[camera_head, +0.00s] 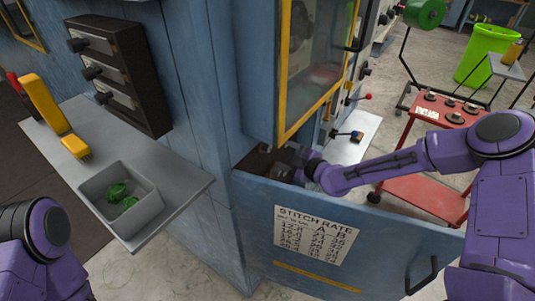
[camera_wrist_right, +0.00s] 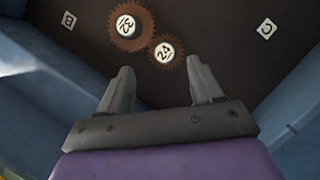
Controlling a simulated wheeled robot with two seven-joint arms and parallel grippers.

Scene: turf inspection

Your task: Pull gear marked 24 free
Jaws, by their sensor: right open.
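The gear marked 24 (camera_wrist_right: 165,52) is small, brown and toothed, with a white hub. It sits on a dark panel in the right wrist view, touching or nearly touching the larger gear marked 13 or similar (camera_wrist_right: 130,25) at its upper left. My right gripper (camera_wrist_right: 160,80) is open and empty, its two fingers short of the gear and roughly to either side of it. In the head view my right gripper (camera_head: 290,170) reaches into the opening behind the blue door, and the gears are hidden there. Of my left arm only purple links show at the lower left; its gripper is out of view.
Blue walls close in on both sides. The open blue door (camera_head: 250,220) carries a stitch rate chart (camera_head: 318,233). A shelf (camera_head: 185,185) holds a grey bin (camera_head: 150,212). A red cart (camera_head: 425,195) stands at right.

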